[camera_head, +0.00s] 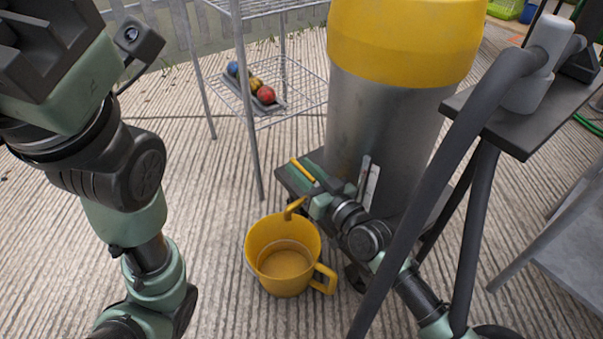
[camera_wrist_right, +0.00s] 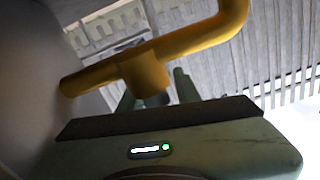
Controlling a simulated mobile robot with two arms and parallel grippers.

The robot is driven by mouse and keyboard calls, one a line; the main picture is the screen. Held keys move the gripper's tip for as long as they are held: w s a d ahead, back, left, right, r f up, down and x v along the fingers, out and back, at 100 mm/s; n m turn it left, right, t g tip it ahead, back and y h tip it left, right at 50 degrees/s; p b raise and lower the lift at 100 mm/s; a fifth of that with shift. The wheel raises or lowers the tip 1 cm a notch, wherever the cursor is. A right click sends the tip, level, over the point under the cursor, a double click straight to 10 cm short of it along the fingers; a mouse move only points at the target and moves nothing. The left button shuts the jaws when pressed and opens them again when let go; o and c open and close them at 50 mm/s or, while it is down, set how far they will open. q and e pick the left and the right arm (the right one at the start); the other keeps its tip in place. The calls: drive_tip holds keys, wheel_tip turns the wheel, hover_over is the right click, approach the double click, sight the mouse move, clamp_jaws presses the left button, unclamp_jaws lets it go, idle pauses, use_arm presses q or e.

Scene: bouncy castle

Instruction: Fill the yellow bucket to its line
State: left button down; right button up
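The yellow bucket (camera_head: 262,238) stands upright on the ground in the head view, its handle toward the right. A flat, lighter surface shows low inside; I cannot tell whether it is liquid or the floor of the bucket, and I make out no line. A yellow spout (camera_head: 294,207) ends above its rim; no stream is visible. My right gripper (camera_head: 318,190) is at the yellow tap beside the steel tank. In the wrist view its fingers straddle a yellow stub (camera_wrist_right: 146,76); whether they grip it is unclear. My left gripper (camera_head: 40,45) is cut off at the upper left.
The steel tank (camera_head: 375,130) with a yellow top stands behind the tap. A wire rack (camera_head: 297,93) holds a tray of coloured balls (camera_head: 254,84). Dark tubular legs (camera_head: 478,215) stand at the right. A grey table (camera_head: 575,240) is at the far right. Ground left of the bucket is clear.

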drive_tip(key=shift+w+a, duration=0.15)
drive_tip(key=shift+w, duration=0.05)
clamp_jaws()
idle(1.3)
drive_tip(key=n+g+y+b, duration=0.1)
drive_tip(key=b, duration=0.2)
drive_tip(key=shift+f, duration=0.1)
drive_tip(key=shift+s+a+y+b, duration=0.15)
drive_tip(key=shift+y+b, duration=0.15)
drive_tip(key=shift+b, duration=0.4)
drive_tip(key=shift+g, duration=0.3)
